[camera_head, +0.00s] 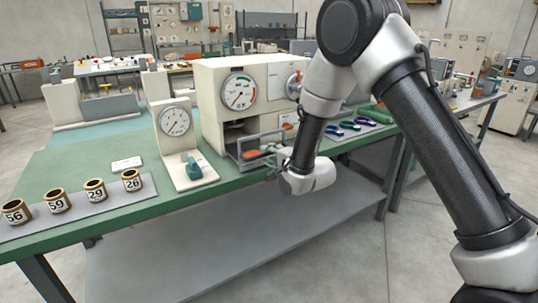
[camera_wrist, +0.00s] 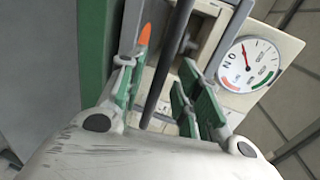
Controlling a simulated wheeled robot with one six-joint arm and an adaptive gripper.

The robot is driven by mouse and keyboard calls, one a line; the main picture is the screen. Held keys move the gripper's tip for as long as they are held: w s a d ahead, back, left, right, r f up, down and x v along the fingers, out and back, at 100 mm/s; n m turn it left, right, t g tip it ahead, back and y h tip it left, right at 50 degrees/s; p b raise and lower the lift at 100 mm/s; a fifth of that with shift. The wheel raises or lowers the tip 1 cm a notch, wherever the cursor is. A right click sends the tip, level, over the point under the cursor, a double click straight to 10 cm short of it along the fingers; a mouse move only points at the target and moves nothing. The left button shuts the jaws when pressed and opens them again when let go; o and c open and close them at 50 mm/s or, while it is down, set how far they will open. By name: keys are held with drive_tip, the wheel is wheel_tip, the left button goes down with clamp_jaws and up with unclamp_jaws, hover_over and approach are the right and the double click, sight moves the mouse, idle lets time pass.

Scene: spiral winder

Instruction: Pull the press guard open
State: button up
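The press (camera_head: 228,104) is a cream housing with a round dial (camera_head: 238,92) on the green bench. Its guard (camera_head: 262,136) is a grey barred frame across the low opening at the front. An orange part (camera_head: 254,154) shows behind the bars. My gripper (camera_head: 270,152) is at the right part of the guard, partly hidden by my wrist. In the wrist view my gripper (camera_wrist: 162,92) has its fingers apart. A dark bar (camera_wrist: 168,65) runs between them, with gaps visible on both sides. The orange part (camera_wrist: 145,33) and the dial (camera_wrist: 248,62) also show there.
A second gauge stand (camera_head: 176,140) with a teal part is left of the press. Several numbered cups (camera_head: 58,200) stand on a grey mat at the front left. Coloured tools (camera_head: 350,125) lie to the right.

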drive_tip(key=v, duration=1)
drive_tip(key=shift+s+d, duration=0.15)
drive_tip(key=shift+s, duration=0.1)
drive_tip(key=s+d+f+n+g+h, duration=0.2)
drive_tip(key=f+n, duration=0.1)
drive_tip(key=f, duration=0.2)
drive_tip(key=s+d+f+n+g+h, duration=0.1)
drive_tip(key=s+f+n+g, duration=0.2)
drive_tip(key=f, duration=0.2)
drive_tip(key=s+d+f+n+g+h, duration=0.1)
drive_tip(key=s+d+n+g+h, duration=0.2)
drive_tip(key=s+d, duration=0.2)
drive_tip(key=s+d+r+n+h, duration=0.1)
drive_tip(key=s+d+r, duration=0.9)
drive_tip(key=d+r, duration=0.2)
drive_tip(key=s+d+r+n+h, duration=0.1)
drive_tip(key=s+d+r, duration=1)
drive_tip(key=d+r, duration=0.2)
wheel_tip(320, 180, up, 2)
drive_tip(key=shift+d+r+g+h, duration=0.15)
drive_tip(key=shift+g+h, duration=0.15)
drive_tip(key=shift+h, duration=0.1)
